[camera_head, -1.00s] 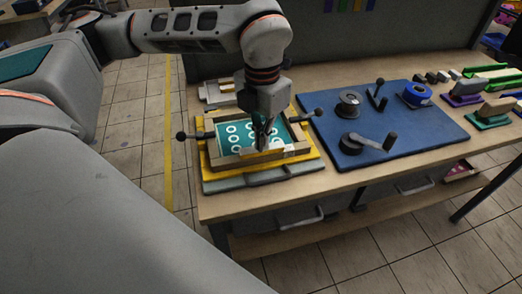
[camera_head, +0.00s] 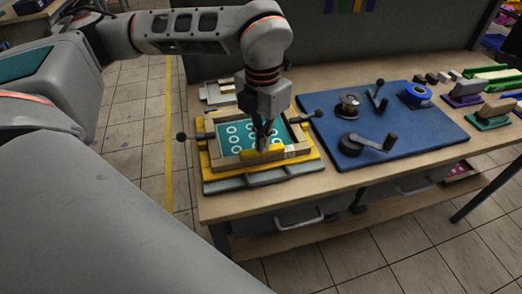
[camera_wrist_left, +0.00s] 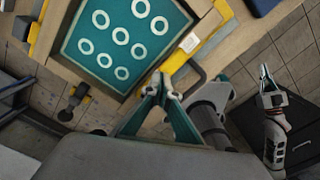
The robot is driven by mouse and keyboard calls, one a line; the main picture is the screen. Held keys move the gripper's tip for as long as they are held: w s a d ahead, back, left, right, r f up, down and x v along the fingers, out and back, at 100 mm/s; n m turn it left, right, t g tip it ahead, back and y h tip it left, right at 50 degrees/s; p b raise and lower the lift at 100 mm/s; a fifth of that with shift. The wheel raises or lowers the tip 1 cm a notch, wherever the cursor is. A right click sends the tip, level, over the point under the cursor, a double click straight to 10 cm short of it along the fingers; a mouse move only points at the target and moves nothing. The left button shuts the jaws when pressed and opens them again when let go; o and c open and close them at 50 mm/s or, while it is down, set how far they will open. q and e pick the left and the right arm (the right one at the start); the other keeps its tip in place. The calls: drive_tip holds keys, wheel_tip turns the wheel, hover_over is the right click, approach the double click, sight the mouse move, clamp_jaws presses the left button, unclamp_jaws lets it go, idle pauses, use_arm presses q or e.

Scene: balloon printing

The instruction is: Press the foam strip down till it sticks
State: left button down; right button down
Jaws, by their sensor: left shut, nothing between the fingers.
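A teal panel with white rings (camera_head: 238,139) sits in a wooden frame (camera_head: 209,148) on the bench. A short yellow strip (camera_head: 250,154), which looks like the foam strip, lies along the frame's near side. My left gripper (camera_head: 262,149) is shut and empty, pointing down with its tips at the strip. I cannot tell whether they touch it. In the left wrist view the yellow strip (camera_wrist_left: 178,60) shows just beyond the fingertips (camera_wrist_left: 163,82), beside a small white patch (camera_wrist_left: 190,42). My right gripper (camera_wrist_left: 266,76) shows only in that view, away from the frame; its opening is unclear.
Dark-knobbed handles (camera_head: 309,114) stick out at both sides of the frame. Coloured blocks (camera_head: 489,113) stand at far right.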

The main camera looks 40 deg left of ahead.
use_arm(q)
drive_tip(key=shift+s+f, duration=0.1)
drive_tip(key=shift+r+p, duration=1.7)
drive_tip(key=shift+r, duration=0.85)
wheel_tip(320, 180, up, 3)
drive_tip(key=shift+r+p, duration=0.1)
drive_tip(key=shift+p, duration=0.9)
